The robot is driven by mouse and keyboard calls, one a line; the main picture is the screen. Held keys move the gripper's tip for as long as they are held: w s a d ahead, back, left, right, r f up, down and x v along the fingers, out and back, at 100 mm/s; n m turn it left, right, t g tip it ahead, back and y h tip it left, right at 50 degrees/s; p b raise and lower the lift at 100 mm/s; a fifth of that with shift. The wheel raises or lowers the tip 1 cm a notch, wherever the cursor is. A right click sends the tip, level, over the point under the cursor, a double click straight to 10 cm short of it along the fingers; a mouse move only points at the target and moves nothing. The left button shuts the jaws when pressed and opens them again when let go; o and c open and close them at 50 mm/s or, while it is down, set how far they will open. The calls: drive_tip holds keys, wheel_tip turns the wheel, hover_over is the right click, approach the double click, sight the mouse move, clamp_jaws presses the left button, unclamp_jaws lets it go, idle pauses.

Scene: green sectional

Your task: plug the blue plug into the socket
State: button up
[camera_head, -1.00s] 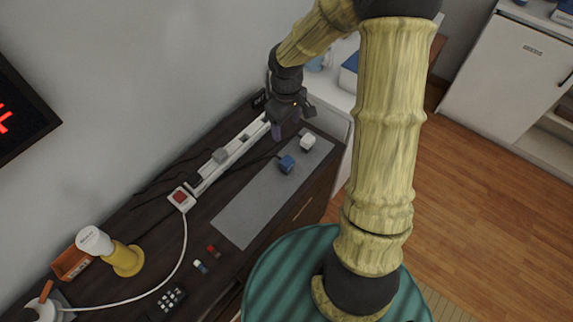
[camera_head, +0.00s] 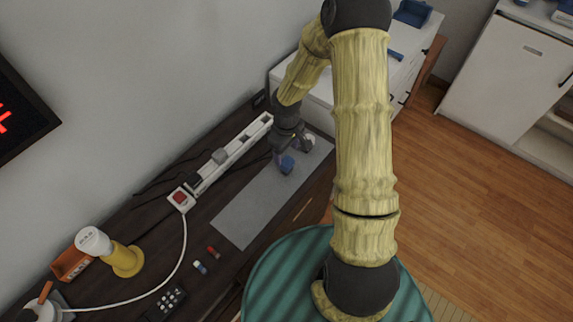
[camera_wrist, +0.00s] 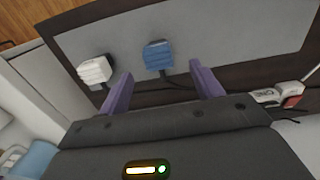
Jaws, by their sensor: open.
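The blue plug (camera_head: 286,164) lies on the grey mat (camera_head: 243,207) on the dark table, with a dark cord behind it. In the wrist view the blue plug (camera_wrist: 158,56) sits ahead of my gripper, between the lines of the two purple fingers. My gripper (camera_head: 286,153) is open and empty just above and behind the plug; in the wrist view its fingertips (camera_wrist: 157,78) stop short of it. The white power strip (camera_head: 240,147) runs along the wall side of the table, with a grey plug in it and a red switch (camera_head: 180,197) at its near end. Its individual socket openings are too small to tell.
A white plug (camera_head: 307,142) lies on the mat close to my gripper; it also shows in the wrist view (camera_wrist: 95,69). A white cabinet (camera_head: 318,100) stands beyond the table's far end. The near part of the mat is clear.

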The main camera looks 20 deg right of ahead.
sight(286, 161)
drive_tip(key=shift+w+f+p, duration=0.2)
drive_tip(key=shift+f+p, duration=0.1)
drive_tip(key=shift+f, duration=2.3)
drive_tip(key=c, duration=1.1)
